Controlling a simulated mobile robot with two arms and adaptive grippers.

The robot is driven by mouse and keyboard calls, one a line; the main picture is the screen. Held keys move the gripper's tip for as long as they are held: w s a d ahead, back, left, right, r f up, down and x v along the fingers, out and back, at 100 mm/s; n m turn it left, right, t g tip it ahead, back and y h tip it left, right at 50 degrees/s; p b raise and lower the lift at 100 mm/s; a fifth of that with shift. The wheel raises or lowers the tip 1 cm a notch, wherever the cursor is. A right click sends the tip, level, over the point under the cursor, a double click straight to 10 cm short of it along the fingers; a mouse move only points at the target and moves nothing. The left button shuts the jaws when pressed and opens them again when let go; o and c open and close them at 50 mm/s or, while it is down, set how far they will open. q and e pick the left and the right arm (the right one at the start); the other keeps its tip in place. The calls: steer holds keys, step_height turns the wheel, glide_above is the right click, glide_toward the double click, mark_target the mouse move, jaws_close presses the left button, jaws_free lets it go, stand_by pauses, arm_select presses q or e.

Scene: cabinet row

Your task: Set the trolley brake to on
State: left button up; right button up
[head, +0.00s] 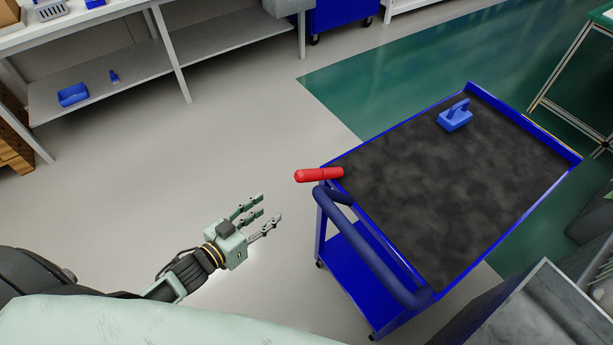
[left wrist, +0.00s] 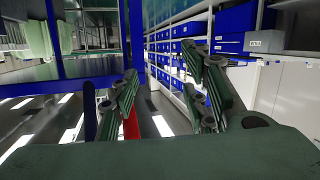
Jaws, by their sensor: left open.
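The blue trolley (head: 463,196) with a dark top stands right of centre in the head view. Its red brake lever (head: 319,175) sticks out to the left at the near left corner, beside the dark blue push handle (head: 375,255). My left gripper (head: 263,214) is open and empty, to the left of and nearer than the lever, not touching it. In the left wrist view the open fingers (left wrist: 165,95) show, with a piece of the red lever (left wrist: 131,124) partly hidden behind the left finger. My right gripper is not in view.
A blue caddy (head: 455,116) sits on the trolley top. A grey shelf bench (head: 150,70) stands at the upper left. A grey cabinet (head: 535,310) is close to the trolley at the lower right. The floor between bench and trolley is clear.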

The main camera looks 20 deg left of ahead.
mark_target(307, 176)
arm_select(q)
steer(key=d+r+m+h, duration=0.2)
steer(key=d+r+h, duration=0.35)
steer(key=r, duration=0.65)
steer(key=shift+t+y, duration=0.4)
steer(key=shift+y, duration=0.15)
steer(key=x, duration=0.6)
steer(key=shift+w+a+p, duration=0.1)
steer(key=shift+w+p, duration=0.2)
steer(key=shift+w, duration=0.05)
steer(key=shift+x, duration=0.8)
steer(key=shift+s, duration=0.1)
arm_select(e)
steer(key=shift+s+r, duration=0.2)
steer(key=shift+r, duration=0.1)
arm_select(q)
steer(key=shift+c, duration=0.4)
steer(key=c, duration=0.4)
jaws_close()
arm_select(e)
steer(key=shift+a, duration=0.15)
